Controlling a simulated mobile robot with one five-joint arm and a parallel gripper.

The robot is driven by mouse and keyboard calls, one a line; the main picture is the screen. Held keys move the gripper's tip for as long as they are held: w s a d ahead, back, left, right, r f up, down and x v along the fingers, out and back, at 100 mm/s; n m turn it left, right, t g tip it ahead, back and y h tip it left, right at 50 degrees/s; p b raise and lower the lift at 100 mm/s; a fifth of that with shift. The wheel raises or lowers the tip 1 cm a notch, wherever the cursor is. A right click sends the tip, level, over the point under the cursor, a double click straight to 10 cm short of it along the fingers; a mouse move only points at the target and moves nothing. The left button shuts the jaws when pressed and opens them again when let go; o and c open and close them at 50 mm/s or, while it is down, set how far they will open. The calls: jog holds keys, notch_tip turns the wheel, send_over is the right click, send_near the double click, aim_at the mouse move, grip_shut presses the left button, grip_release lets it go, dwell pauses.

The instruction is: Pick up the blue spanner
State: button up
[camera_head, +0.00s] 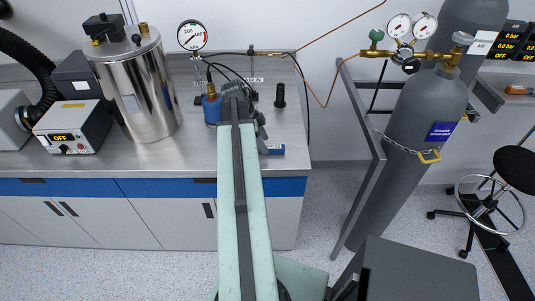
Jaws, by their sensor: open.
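A small blue item (274,150), which looks like the blue spanner, lies on the steel bench near its front edge, just right of my arm. Its left part is hidden behind the arm, and its full shape is too small to tell. My gripper (261,132) is at the far end of my pale green arm, over the bench, a little behind and left of the blue item. It is open, with nothing visible in it. The fingers are small and partly hidden by the arm, so I cannot tell whether they touch anything.
A blue fitting (211,110) with hoses and a pressure gauge (192,35) stands left of my gripper. A black upright part (280,96) stands behind right. A steel vessel (140,85) is further left. Gas cylinders (415,140) and a frame stand right.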

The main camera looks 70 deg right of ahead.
jog(key=shift+b+x, duration=0.4)
jog(key=shift+x, duration=0.75)
jog(key=shift+w+r, duration=0.1)
jog(key=shift+c, duration=0.3)
grip_shut()
